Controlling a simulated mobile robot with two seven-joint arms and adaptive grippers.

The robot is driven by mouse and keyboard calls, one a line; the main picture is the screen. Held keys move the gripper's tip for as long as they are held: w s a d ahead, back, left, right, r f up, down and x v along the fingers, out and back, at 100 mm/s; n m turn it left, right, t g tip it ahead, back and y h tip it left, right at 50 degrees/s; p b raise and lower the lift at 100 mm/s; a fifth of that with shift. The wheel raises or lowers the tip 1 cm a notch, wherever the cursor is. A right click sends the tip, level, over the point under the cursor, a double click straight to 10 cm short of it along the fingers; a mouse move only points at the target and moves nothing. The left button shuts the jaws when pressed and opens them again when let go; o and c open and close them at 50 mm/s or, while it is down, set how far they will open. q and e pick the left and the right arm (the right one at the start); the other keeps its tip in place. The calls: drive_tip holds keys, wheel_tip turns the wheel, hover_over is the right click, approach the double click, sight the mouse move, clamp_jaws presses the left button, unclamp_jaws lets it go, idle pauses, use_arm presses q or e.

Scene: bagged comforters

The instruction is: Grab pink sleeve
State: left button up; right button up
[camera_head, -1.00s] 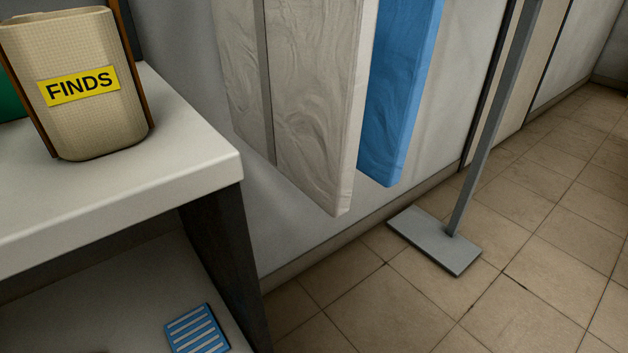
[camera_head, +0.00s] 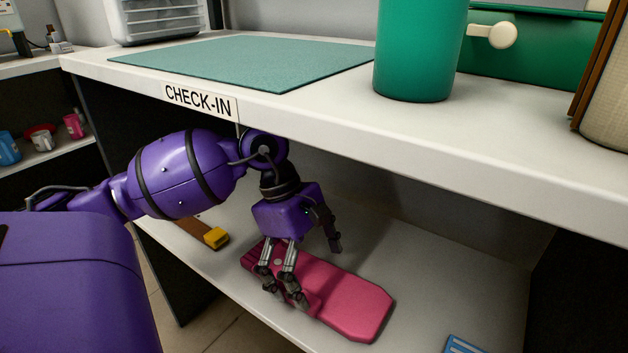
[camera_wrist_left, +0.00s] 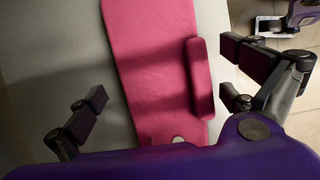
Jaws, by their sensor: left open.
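The pink sleeve (camera_head: 350,302) is a flat, long pad with cut corners and a small pale button. It lies on the lower shelf under the check-in counter. My left gripper (camera_head: 312,272) is open and points down over the sleeve's left part, with fingers to either side. In the left wrist view the sleeve (camera_wrist_left: 155,45) runs up the middle, with a raised pink strip along its right edge. There the open fingers (camera_wrist_left: 163,85) stand apart, to the left and right of the sleeve. I cannot tell whether they touch it. My right gripper is out of view.
The counter (camera_head: 330,110) overhangs the lower shelf (camera_head: 445,270), close above my left wrist. A brown-and-yellow item (camera_head: 214,238) lies left of the sleeve, a blue striped item (camera_head: 462,346) at right. A green cylinder (camera_head: 420,50) stands on the counter.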

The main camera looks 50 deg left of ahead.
use_arm(q)
drive_tip(key=shift+w+d+f, duration=0.1)
drive_tip(key=shift+d+f, duration=0.1)
drive_tip(key=shift+f, duration=0.3)
drive_tip(key=c, duration=1.1)
drive_tip(key=shift+r, duration=0.15)
